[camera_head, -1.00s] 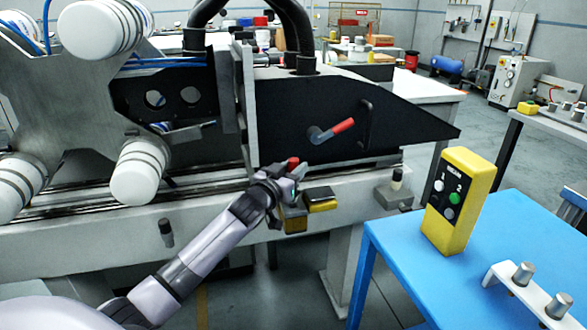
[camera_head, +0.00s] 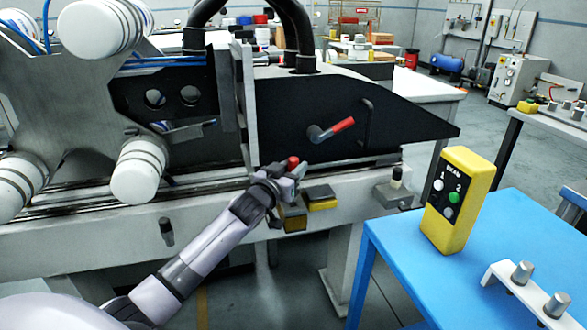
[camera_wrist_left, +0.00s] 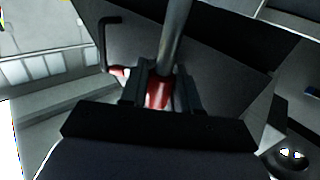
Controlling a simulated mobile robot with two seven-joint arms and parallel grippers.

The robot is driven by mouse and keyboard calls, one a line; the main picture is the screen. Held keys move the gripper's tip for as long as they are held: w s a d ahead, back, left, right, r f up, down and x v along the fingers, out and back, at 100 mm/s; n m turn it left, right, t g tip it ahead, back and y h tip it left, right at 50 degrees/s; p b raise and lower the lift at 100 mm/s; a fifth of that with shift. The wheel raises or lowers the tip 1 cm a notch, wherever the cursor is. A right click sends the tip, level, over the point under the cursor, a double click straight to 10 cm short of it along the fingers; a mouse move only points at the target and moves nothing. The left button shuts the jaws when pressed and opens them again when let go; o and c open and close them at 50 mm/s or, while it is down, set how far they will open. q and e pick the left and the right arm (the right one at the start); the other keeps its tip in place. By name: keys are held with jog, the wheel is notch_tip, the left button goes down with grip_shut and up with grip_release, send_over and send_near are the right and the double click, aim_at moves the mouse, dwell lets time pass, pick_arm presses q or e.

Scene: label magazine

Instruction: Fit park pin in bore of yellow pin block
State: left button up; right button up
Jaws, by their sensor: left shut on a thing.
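My left gripper (camera_head: 295,174) is shut on the park pin (camera_head: 292,162), and the pin's red end shows above the fingers. In the left wrist view the red grip (camera_wrist_left: 157,92) is between the two fingers, and a grey metal shaft runs on from there. Just below and right of the gripper, yellow blocks with dark tops sit at the machine's front rail: one (camera_head: 322,204) at the right, another (camera_head: 294,224) lower left. I cannot tell which is the pin block. No bore is visible, and the pin's far tip is hidden. My right gripper is out of view.
A black machine plate (camera_head: 290,110) with a red-handled lever (camera_head: 340,126) stands behind the gripper. White rollers (camera_head: 140,172) are at the left. A blue table (camera_head: 400,240) with a yellow control box (camera_head: 462,190) is at the right. A small post (camera_head: 397,178) stands on the rail.

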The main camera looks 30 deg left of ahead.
pick_arm(q)
jog(key=shift+f+b, duration=1.25)
jog(key=shift+f, duration=0.65)
jog(key=shift+f+b, duration=0.8)
jog(key=shift+f, duration=0.35)
jog(key=shift+f+b, duration=0.55)
jog(key=shift+f, duration=0.3)
jog(key=o, duration=1.1)
jog(key=shift+s, duration=0.15)
jog(key=s, duration=0.3)
jog(key=s+p, duration=0.1)
jog(key=s, duration=0.1)
jog(key=shift+s+d, duration=0.1)
jog(key=shift+d, duration=0.15)
jog(key=shift+s, duration=0.85)
